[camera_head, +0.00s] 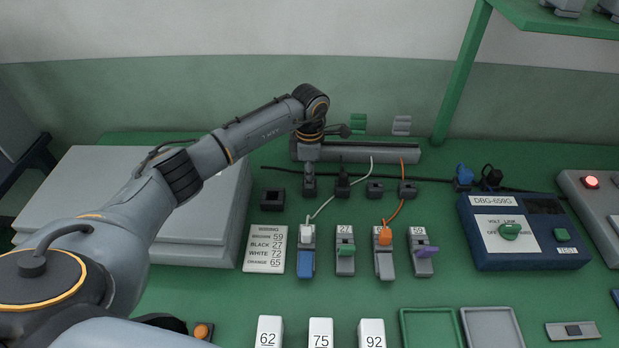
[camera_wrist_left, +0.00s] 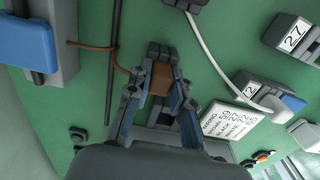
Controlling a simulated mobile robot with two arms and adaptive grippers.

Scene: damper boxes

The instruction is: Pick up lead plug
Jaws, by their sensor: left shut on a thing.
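A brown lead plug (camera_wrist_left: 162,78) sits between the two blue-padded fingers of my left gripper (camera_wrist_left: 160,101) in the left wrist view. The fingers are shut on it. A brown lead (camera_wrist_left: 92,46) runs left from the plug area toward a dark cable. A dark block (camera_wrist_left: 160,52) lies just beyond the plug; I cannot tell whether the plug is seated in it. In the head view my left gripper (camera_head: 309,182) points down at the row of dark blocks, and the brown plug is hidden there. My right gripper is not in view.
A black plug (camera_head: 342,181) stands close to the right of my gripper. White (camera_head: 330,203) and orange leads (camera_head: 396,212) run to numbered dampers. A wiring card (camera_head: 265,248) lies at front left. The blue tester (camera_head: 522,232) stands right. A grey rail (camera_head: 375,150) runs behind.

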